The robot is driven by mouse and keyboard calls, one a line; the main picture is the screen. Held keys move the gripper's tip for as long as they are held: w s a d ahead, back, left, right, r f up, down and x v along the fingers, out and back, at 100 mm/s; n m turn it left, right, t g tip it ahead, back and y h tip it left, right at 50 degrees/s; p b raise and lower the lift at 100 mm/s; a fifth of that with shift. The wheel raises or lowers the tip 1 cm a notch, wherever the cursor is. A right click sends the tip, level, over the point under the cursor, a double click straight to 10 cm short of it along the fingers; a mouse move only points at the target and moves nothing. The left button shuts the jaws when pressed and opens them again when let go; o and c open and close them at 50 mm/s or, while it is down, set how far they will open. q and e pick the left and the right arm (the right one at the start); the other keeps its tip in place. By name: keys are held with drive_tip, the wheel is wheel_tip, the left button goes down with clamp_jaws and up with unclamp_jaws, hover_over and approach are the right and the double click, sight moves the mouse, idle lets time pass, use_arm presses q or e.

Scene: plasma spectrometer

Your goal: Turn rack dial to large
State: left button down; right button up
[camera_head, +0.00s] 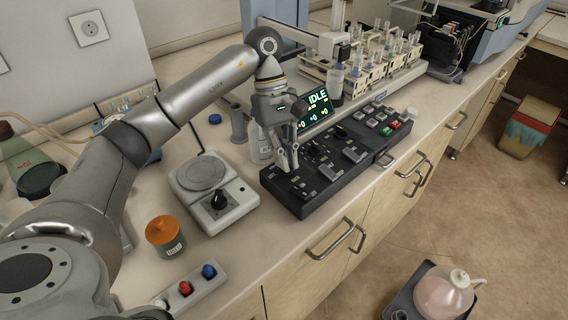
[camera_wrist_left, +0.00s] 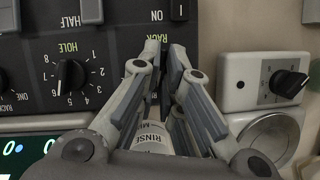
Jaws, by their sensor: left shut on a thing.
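The black control panel (camera_head: 335,155) lies on the bench with several dials and switches. My left gripper (camera_head: 287,163) reaches down to the panel's left end, and its fingers are close together. In the left wrist view the gripper (camera_wrist_left: 166,70) is closed at a dark knob beside the printed RACK label (camera_wrist_left: 151,46), taken as the rack dial. The fingers hide most of this dial, so its pointer and setting cannot be read. The HOLE dial (camera_wrist_left: 68,76), numbered around its edge, stands apart to the left. My right gripper is in neither view.
A white stirrer-like device (camera_head: 213,190) with a black knob stands left of the panel. A bottle labelled RINSE (camera_wrist_left: 153,141) is close to the fingers. The screen (camera_head: 316,108) behind the panel reads IDLE. An orange-lidded jar (camera_head: 165,236) stands near the front.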

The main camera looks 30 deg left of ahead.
use_arm(q)
drive_tip(key=shift+w+m+y, duration=0.15)
drive_tip(key=shift+m+y, duration=0.15)
drive_tip(key=shift+m, duration=0.7)
drive_tip(key=shift+d+r+m+g, duration=0.1)
drive_tip(key=shift+m+g, duration=0.3)
drive_tip(key=shift+m, duration=0.5)
drive_tip(key=m, duration=0.1)
drive_tip(key=m+y+p, duration=0.1)
drive_tip(key=m, duration=0.1)
drive_tip(key=shift+w+d+g+y, duration=0.1)
drive_tip(key=shift+g+y, duration=0.2)
drive_tip(key=shift+g, duration=0.1)
drive_tip(key=shift+d+m+y+p, duration=0.15)
drive_tip(key=shift+m+y+p, duration=0.4)
drive_tip(key=shift+m, duration=1.25)
drive_tip(key=c, duration=1.6)
unclamp_jaws()
